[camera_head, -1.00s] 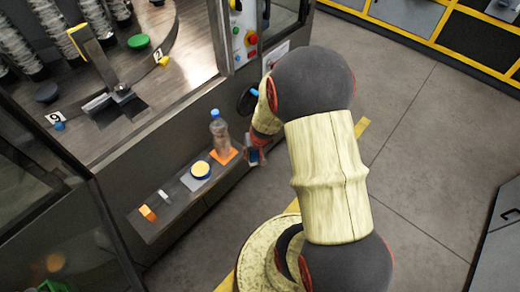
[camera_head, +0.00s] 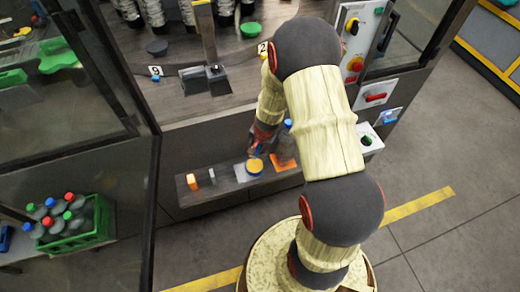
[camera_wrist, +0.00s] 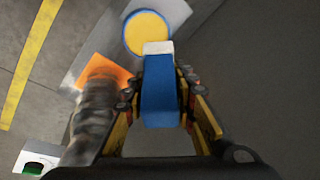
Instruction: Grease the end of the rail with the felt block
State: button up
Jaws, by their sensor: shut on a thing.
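My gripper (camera_wrist: 158,112) is shut on the felt block (camera_wrist: 160,92), a blue body with a white end, presumably the felt. The white end points at a round tin (camera_wrist: 147,32) with a blue rim and yellow contents, and overlaps its near edge in the wrist view; I cannot tell whether they touch. In the head view my gripper (camera_head: 262,142) is just above the tin (camera_head: 255,166), on the shelf below the machine window.
A clear bottle with a blue cap (camera_head: 288,124) stands close right of my gripper, by an orange mat (camera_head: 286,164). A green bottle crate (camera_head: 80,230) stands lower left.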

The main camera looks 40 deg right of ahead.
jog(key=shift+s, duration=0.15)
jog(key=shift+f, duration=0.2)
jog(key=shift+f+b, duration=2.55)
jog(key=shift+f, duration=0.25)
jog(key=shift+f+b, duration=0.55)
jog(key=shift+b, duration=0.05)
dwell(0.3)
jog(key=shift+r, duration=0.15)
jog(key=shift+r+p, duration=3.05)
jog(key=shift+r, duration=0.4)
